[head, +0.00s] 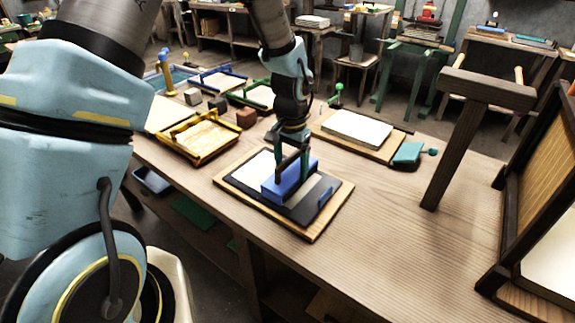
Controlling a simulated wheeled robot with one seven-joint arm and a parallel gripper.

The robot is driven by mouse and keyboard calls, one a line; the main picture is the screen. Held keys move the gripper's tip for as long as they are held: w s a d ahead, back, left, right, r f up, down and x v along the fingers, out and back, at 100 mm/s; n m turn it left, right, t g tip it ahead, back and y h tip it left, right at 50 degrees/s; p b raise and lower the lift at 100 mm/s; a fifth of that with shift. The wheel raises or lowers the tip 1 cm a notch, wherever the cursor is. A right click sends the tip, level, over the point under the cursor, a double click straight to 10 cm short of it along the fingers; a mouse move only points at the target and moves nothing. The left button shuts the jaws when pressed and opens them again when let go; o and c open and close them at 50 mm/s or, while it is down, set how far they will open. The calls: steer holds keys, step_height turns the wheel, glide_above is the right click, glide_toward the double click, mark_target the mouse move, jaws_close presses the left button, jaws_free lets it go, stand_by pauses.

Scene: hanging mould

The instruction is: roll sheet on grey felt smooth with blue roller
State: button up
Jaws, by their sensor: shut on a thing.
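The blue roller (290,184) looks like a long blue body in this view and lies across the middle of the board. My gripper (289,163) comes down from above and is shut on the roller's upper part; its fingers partly hide the grip. A pale sheet (256,166) shows to the left of the roller, and more pale surface shows just to its right. The dark grey felt (319,188) shows around them on a wooden board (316,228). The roller hides the sheet's middle. I cannot tell whether the roller presses on the sheet.
A yellow-framed mould (203,137) stands to the left, with small blocks (246,118) behind it. A white stack (357,129) on a board and a teal item (408,153) lie behind right. A dark wooden post (457,150) stands at right. The table's right front is clear.

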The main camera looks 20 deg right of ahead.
steer(key=shift+s+d+f+b, duration=0.1)
steer(key=shift+s+d, duration=0.2)
steer(key=shift+s, duration=0.3)
steer(key=shift+s+d+r+b, duration=0.15)
steer(key=shift+s+d, duration=0.2)
steer(key=shift+s, duration=0.2)
steer(key=shift+s+d+f+b, duration=0.15)
steer(key=shift+s+d, duration=0.15)
steer(key=shift+s, duration=0.3)
step_height(320, 180, up, 7)
steer(key=p, duration=0.5)
